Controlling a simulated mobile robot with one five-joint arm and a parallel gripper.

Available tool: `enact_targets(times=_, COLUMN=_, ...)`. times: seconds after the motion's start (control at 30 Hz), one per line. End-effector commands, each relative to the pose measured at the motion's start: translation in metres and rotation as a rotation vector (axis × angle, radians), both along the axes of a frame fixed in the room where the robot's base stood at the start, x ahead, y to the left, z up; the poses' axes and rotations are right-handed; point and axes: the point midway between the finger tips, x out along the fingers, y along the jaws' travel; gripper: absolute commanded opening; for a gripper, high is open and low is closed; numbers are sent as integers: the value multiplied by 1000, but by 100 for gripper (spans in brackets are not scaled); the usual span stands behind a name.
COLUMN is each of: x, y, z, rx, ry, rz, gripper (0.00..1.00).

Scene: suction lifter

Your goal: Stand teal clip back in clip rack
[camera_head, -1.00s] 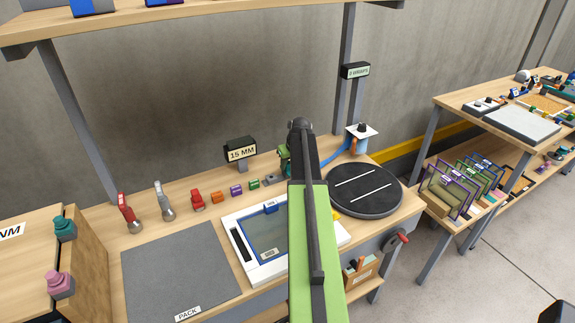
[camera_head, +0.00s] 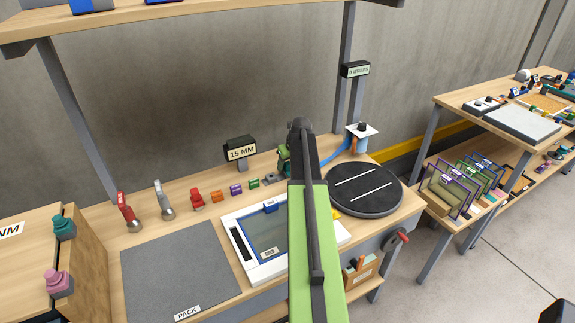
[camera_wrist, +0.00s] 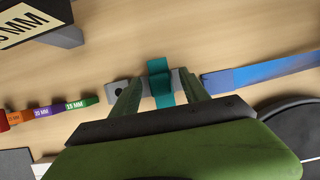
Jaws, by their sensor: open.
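The teal clip (camera_wrist: 160,84) shows in the wrist view, lying across the middle of a small grey piece with a dark hole, which looks like the clip rack (camera_wrist: 118,90). I cannot tell whether the clip is seated in it or only above it. My gripper (camera_wrist: 160,78) is open, with one green finger on each side of the clip; contact is not clear. In the head view my arm hides most of this spot. The grey piece's end (camera_head: 270,178) shows left of the arm.
Coloured size blocks (camera_head: 236,189) stand in a row to the left, with the 15 MM sign (camera_head: 240,150) behind. A blue hose (camera_wrist: 262,72) and black round turntable (camera_head: 364,190) lie to the right. A white-framed tray (camera_head: 262,272) is in front. The grey pack mat (camera_head: 180,268) is clear.

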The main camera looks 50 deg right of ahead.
Motion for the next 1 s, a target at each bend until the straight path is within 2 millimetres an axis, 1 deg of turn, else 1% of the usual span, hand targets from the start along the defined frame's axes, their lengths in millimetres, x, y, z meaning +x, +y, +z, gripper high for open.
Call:
enact_targets(times=0.17, x=0, y=0, z=2, rx=0, ry=0, rz=0, gripper=53)
enact_targets(times=0.27, x=-3, y=1, z=9, rx=0, ry=0, rz=0, gripper=53)
enact_targets(times=0.37, x=-7, y=3, z=23, rx=0, ry=0, rz=0, gripper=53)
enact_targets(times=0.47, x=-14, y=5, z=42, rx=0, ry=0, rz=0, gripper=53)
enact_targets(times=0.9, x=-52, y=18, z=140, rx=0, ry=0, rz=-1, gripper=53)
enact_targets(times=1.0, x=-59, y=20, z=156, rx=0, ry=0, rz=0, gripper=53)
